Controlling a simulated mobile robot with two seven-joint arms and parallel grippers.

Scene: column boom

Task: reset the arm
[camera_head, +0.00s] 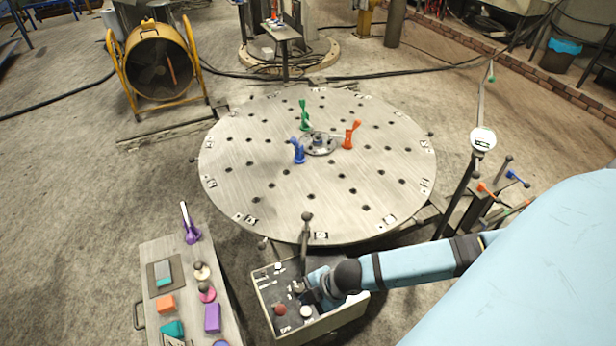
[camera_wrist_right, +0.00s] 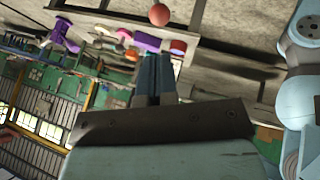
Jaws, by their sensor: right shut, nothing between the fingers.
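My right arm reaches in from the right in the head view. My right gripper (camera_head: 304,290) is over the top of a grey control box (camera_head: 265,294) with buttons and a tall lever (camera_head: 306,228). It is shut and empty; whether it touches the box is hard to tell. In the right wrist view its two fingers (camera_wrist_right: 155,62) lie together with nothing between them. The box carries a red button (camera_head: 280,309) and a pale button (camera_head: 306,312). My left gripper is not in view.
A round steel table (camera_head: 250,190) with green (camera_head: 304,122), blue (camera_head: 298,152) and orange (camera_head: 350,135) handles stands beyond the box. A side table (camera_head: 152,250) with coloured blocks is at left. A yellow fan (camera_head: 158,62) and a post with a round gauge (camera_head: 482,139) stand farther out.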

